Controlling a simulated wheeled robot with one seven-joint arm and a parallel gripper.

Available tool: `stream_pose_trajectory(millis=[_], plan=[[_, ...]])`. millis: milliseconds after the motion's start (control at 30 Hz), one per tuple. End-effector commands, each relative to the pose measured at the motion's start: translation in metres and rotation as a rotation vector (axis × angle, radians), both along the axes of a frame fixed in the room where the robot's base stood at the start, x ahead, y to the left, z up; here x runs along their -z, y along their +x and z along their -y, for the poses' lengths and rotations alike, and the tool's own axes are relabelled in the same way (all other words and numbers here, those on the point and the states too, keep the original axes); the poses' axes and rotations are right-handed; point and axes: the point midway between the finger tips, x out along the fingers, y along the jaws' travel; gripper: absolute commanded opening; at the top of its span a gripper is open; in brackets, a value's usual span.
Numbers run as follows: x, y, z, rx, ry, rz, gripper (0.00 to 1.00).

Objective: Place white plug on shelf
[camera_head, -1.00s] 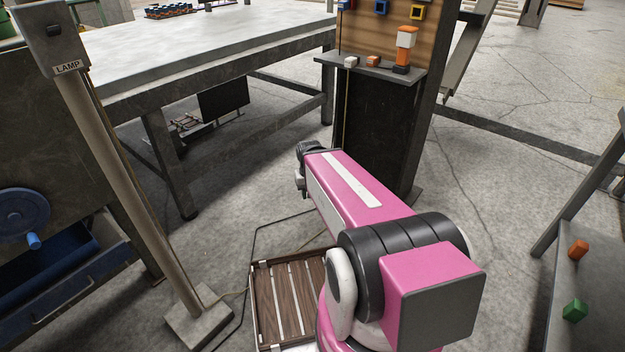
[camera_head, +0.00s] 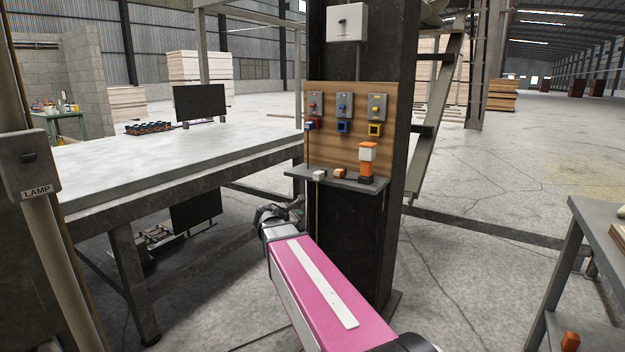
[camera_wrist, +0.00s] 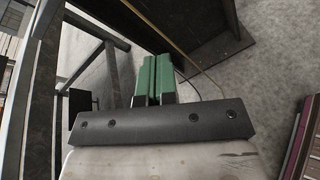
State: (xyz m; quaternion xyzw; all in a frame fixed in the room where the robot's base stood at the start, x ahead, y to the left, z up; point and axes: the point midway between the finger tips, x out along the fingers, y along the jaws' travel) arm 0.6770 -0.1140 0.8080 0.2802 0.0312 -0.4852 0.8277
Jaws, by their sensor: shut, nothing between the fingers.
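A small white plug (camera_head: 319,175) sits on the left part of the grey shelf (camera_head: 345,184), which is fixed to the wooden socket board. A cord hangs below it. My gripper (camera_wrist: 153,80) is shut, its green finger pads together and empty in the wrist view. In the head view my gripper (camera_head: 292,208) is at the end of my pink arm, below and left of the shelf and apart from the plug. The plug does not show clearly in the wrist view.
An orange plug (camera_head: 339,173) and an orange-and-white device (camera_head: 367,162) also stand on the shelf. Several sockets are on the board (camera_head: 345,105) above. A grey table (camera_head: 190,160) is on the left, a lamp post (camera_head: 55,240) nearer.

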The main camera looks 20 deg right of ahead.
Motion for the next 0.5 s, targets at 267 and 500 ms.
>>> stream_pose_trajectory(millis=[267,500], plan=[[-0.087,0.039,-0.006,-0.139,-0.479,-0.167,0.00],[-0.097,0.049,0.003,-0.148,-0.543,-0.196,0.00]])
